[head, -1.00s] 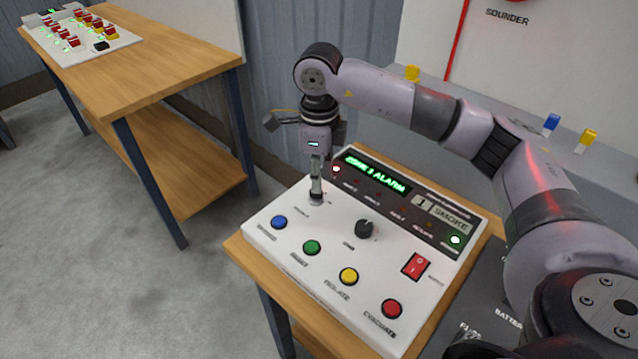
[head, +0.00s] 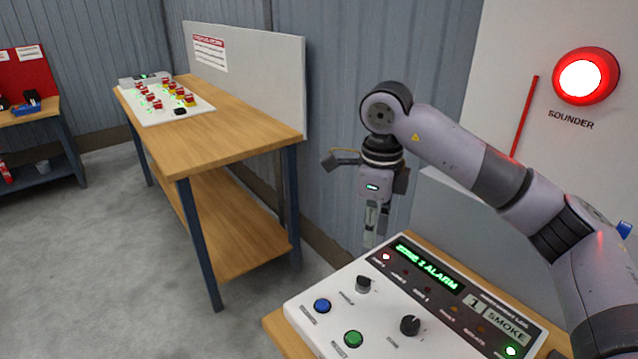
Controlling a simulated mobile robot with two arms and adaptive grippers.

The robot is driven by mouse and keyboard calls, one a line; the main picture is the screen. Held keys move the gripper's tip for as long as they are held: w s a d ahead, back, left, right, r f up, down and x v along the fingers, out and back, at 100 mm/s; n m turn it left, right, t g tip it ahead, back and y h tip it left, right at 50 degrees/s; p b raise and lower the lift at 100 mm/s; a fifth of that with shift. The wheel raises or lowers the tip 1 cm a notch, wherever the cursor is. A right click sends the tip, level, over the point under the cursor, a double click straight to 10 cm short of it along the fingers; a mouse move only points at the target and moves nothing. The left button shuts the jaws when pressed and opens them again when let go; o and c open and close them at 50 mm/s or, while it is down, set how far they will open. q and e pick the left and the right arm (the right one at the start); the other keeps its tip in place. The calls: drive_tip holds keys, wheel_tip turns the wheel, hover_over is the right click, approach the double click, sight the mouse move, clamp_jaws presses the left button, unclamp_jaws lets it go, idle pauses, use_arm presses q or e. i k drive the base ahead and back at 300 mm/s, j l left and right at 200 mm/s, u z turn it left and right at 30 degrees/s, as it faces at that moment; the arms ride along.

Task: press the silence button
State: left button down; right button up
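The white alarm panel (head: 335,310) lies on a wooden table at the lower right, its lower part cut off by the picture edge. A blue button (head: 321,305) and a green button (head: 353,339) show on it. Their labels are too small to read, so I cannot tell which is silence. The display (head: 429,267) reads a zone alarm in green. My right gripper (head: 373,243) hangs fingers down above the panel's back left edge, touching no button. Its fingers are seen nearly edge-on, so their opening is unclear. My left gripper is out of view.
Two dark knobs, a left one (head: 363,284) and a right one (head: 410,325), stand up from the panel. A red sounder light (head: 585,77) glows on the wall. Another wooden table (head: 215,120) with a switch board (head: 170,97) stands at the left. Grey floor is open in front.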

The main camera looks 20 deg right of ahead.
sight(322, 304)
drive_tip(key=k+j, duration=0.5)
drive_tip(key=k, duration=0.15)
drive_tip(key=k+j, duration=0.5)
drive_tip(key=k, duration=0.2)
